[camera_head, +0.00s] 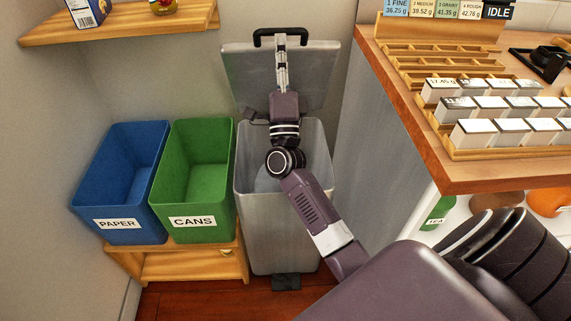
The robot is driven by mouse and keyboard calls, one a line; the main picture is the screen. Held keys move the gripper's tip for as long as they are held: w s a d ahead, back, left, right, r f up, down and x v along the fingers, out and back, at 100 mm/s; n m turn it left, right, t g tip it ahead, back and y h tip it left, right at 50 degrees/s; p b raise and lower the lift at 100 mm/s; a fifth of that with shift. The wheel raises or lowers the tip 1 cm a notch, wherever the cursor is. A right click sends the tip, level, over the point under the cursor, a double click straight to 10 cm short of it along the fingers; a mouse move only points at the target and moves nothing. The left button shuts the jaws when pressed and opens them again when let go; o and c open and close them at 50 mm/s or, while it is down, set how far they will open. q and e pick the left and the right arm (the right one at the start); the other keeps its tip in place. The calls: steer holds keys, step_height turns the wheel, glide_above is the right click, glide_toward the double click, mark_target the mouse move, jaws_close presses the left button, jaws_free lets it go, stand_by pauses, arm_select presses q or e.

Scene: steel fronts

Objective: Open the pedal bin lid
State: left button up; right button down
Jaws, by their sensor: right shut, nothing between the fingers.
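The grey pedal bin (255,235) stands on the floor between the green bin and the counter. Its lid (245,65) is raised, standing up at the back, and the bin's mouth is open. A black handle (258,38) sits at the lid's top edge. My right gripper (281,40) reaches over the bin, in front of the lid's inner face. It is shut and empty, with its fingertips close to the handle; I cannot tell whether they touch. A black pedal (286,282) shows at the bin's foot. My left gripper is not in view.
A blue PAPER bin (117,205) and a green CANS bin (203,205) stand on a low wooden stand (180,265) at the left. A wooden shelf (125,22) is above them. A wooden counter (420,130) with racks of labelled blocks is close on the right.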

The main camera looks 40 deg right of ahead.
steer(key=w+d+r, duration=0.1)
steer(key=w+d, duration=0.1)
steer(key=w, duration=0.1)
steer(key=w+r, duration=0.1)
steer(key=shift+w+d+r, duration=0.2)
steer(key=shift+d+r, duration=0.1)
steer(key=shift+d, duration=0.1)
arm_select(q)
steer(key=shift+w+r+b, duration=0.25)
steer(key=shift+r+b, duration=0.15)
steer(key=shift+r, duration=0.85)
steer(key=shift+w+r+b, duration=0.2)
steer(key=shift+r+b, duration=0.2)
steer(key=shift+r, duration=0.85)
arm_select(e)
steer(key=shift+w+d+r, duration=0.25)
steer(key=shift+w+d, duration=0.2)
steer(key=shift+w, duration=0.3)
steer(key=shift+w+d+r, duration=0.3)
steer(key=shift+w+d, duration=0.15)
steer(key=shift+w, duration=0.3)
steer(key=shift+w+d+r, duration=0.25)
steer(key=shift+w+d, duration=0.2)
steer(key=shift+w, duration=0.3)
steer(key=shift+f, duration=0.1)
